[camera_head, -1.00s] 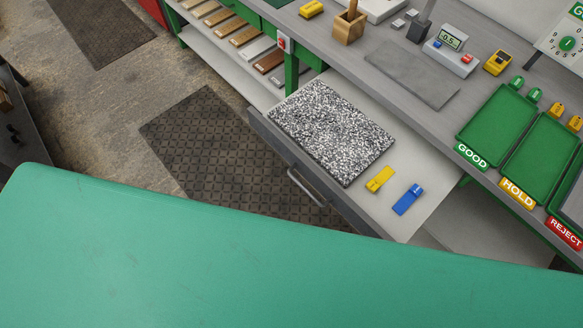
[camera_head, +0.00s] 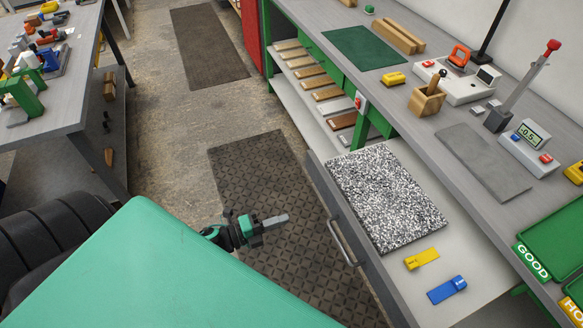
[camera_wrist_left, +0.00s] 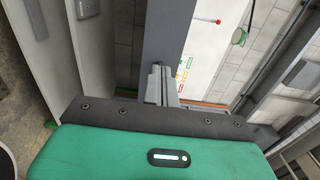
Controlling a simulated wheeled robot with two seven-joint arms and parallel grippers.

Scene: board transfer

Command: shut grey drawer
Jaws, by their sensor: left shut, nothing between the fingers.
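The grey drawer (camera_head: 410,283) stands open, pulled out from under the long bench, with its bar handle (camera_head: 342,243) on the front facing the aisle. In it lie a black-and-white speckled board (camera_head: 385,198), a yellow piece (camera_head: 421,259) and a blue piece (camera_head: 446,290). My left gripper (camera_head: 285,218) is shut and empty, over the dark floor mat, left of the handle with a gap between. Its closed fingers (camera_wrist_left: 160,82) also show in the left wrist view, before a grey upright surface I cannot identify. My right gripper is out of view.
The grey bench top (camera_head: 455,105) runs along the right, with a lever device, a display box (camera_head: 525,148) and green trays (camera_head: 555,235). A second table (camera_head: 75,110) stands at the left. The matted aisle (camera_head: 250,170) between them is clear.

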